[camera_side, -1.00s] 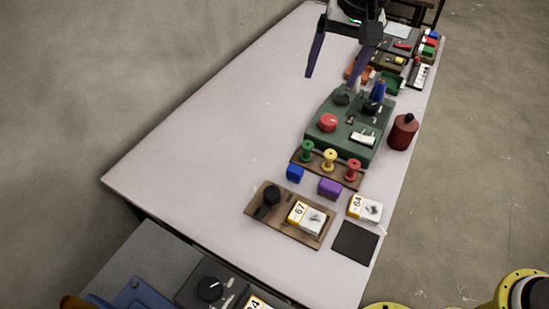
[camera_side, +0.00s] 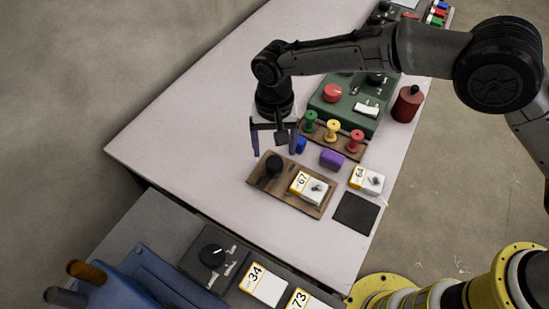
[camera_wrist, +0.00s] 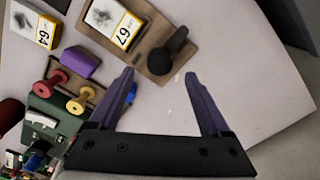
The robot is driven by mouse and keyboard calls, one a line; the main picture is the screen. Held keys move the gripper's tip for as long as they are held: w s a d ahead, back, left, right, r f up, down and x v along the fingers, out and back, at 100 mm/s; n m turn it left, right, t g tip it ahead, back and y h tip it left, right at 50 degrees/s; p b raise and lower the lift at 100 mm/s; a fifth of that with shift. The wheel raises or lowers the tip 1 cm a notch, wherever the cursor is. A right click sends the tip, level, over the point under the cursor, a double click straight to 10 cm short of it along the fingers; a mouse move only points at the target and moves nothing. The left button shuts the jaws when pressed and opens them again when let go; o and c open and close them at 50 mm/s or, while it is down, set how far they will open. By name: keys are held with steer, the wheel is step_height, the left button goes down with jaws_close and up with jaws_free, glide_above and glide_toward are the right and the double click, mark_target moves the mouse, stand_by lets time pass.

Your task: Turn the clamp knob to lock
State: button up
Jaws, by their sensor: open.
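A black knob (camera_side: 274,164) stands on a brown wooden board (camera_side: 281,198), left of a white and yellow card marked 67 (camera_side: 309,187). In the wrist view the knob (camera_wrist: 176,41) shows a round end and a longer arm. My gripper (camera_side: 274,153) is open and empty above the table, just behind the knob in the side view. In the wrist view the knob lies just beyond the fingertips (camera_wrist: 159,73), apart from them. A second black knob (camera_side: 212,255), with a white pointer line, sits on a grey panel at the front. I cannot tell which one is the clamp knob.
A black square (camera_side: 355,213) lies at right. A blue fixture (camera_side: 130,285) stands front left. The table's left side is clear.

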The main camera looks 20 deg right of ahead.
mark_target(275, 162)
step_height(275, 162, down, 6)
steer(key=shift+r, duration=0.15)
steer(key=shift+c, duration=0.2)
jaws_close()
stand_by(0.4)
